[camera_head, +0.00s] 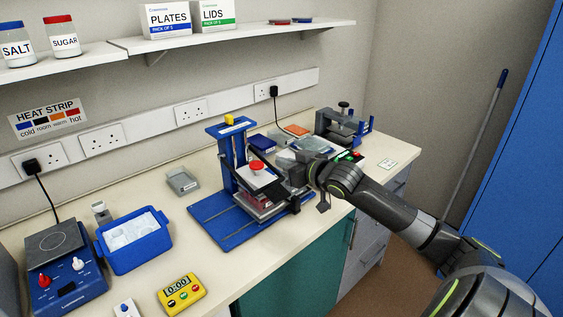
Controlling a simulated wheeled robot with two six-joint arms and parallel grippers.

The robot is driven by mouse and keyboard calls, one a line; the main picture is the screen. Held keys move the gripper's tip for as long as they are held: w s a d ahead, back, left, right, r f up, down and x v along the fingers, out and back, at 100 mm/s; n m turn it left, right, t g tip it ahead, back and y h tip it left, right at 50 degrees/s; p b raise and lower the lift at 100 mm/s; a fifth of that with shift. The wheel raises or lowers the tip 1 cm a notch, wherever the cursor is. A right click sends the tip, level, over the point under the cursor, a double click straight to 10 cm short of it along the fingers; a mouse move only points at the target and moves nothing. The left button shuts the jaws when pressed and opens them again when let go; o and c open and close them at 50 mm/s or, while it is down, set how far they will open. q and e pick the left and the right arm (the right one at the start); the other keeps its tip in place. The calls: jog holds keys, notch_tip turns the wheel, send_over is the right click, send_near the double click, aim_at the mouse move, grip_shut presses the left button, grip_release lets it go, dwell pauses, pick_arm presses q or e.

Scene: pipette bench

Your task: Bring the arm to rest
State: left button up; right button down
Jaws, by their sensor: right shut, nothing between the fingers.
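My right arm comes in from the lower right and reaches over the bench (120,200). My left gripper is not in view.
A hotplate (50,240), a blue tub of ice (135,258) and a yellow timer (181,293) stand on the left part of the bench. Another device (343,125) stands behind my arm. A shelf (225,38) runs above.

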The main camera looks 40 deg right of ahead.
jog(key=s+a+f+g, duration=0.2)
jog(key=s+a+f, duration=0.1)
jog(key=s+f, duration=0.4)
jog(key=s+a+f+g, duration=0.2)
jog(key=s+a+f, duration=0.2)
jog(key=f, duration=0.5)
jog(key=s+a+f+m+g+h, duration=0.1)
jog(key=s+a+f+g, duration=0.25)
jog(key=s, duration=0.85)
jog(key=s+a+f+g+h, duration=0.25)
jog(key=s+f+g, duration=0.2)
jog(key=s, duration=0.85)
notch_tip(320, 180, down, 26)
jog(key=y, duration=0.1)
jog(key=s+f+g, duration=0.2)
jog(key=s+f, duration=1.3)
jog(key=shift+a+b, duration=0.25)
jog(key=shift+b, duration=0.15)
